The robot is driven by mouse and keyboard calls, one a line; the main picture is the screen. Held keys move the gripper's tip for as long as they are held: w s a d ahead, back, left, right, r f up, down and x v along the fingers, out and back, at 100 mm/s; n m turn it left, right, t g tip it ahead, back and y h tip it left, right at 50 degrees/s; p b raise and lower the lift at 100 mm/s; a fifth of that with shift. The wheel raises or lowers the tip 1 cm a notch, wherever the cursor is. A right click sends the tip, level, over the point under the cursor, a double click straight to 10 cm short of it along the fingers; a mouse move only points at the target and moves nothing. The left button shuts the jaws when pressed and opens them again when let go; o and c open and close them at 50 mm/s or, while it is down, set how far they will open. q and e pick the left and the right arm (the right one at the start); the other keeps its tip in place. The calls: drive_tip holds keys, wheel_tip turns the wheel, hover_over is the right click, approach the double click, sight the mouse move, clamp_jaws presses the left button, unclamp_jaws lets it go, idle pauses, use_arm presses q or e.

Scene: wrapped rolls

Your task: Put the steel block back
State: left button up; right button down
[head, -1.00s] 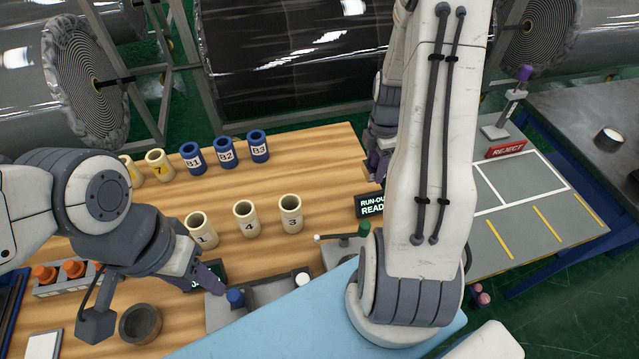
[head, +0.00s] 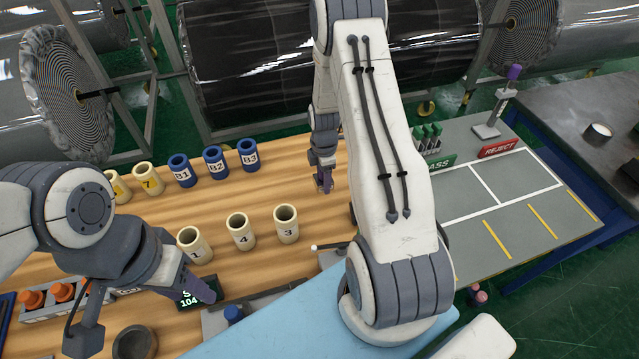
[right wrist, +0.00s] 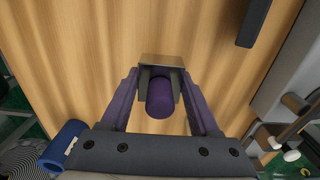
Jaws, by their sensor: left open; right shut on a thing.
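My right gripper (head: 325,183) hangs over the wooden bench, right of the tube marked B3. In the right wrist view its purple fingers (right wrist: 162,85) are shut on a grey steel block (right wrist: 163,60). A purple cylinder (right wrist: 160,98) shows between the fingers, against the block. I cannot make out the block in the head view, nor tell its height above the wood. My left gripper (head: 203,288) is open, low at the front of the bench beside a small dark display reading 104 (head: 192,302).
Cream tubes (head: 240,231) and blue tubes (head: 216,162) stand on the bench (head: 320,215). A grey round bowl (head: 134,343) sits at front left. A grey marked table (head: 465,222) with a REJECT sign (head: 502,147) lies right.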

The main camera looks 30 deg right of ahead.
sight(320, 195)
drive_tip(key=shift+w+a+f, duration=0.3)
drive_tip(key=shift+w+f, duration=0.05)
drive_tip(key=shift+w, duration=0.1)
wheel_tip(320, 195, down, 3)
drive_tip(key=shift+r+p, duration=0.1)
drive_tip(key=shift+p, duration=0.75)
drive_tip(key=shift+f, duration=0.55)
drive_tip(key=shift+f, duration=0.2)
drive_tip(key=shift+c, duration=0.6)
unclamp_jaws()
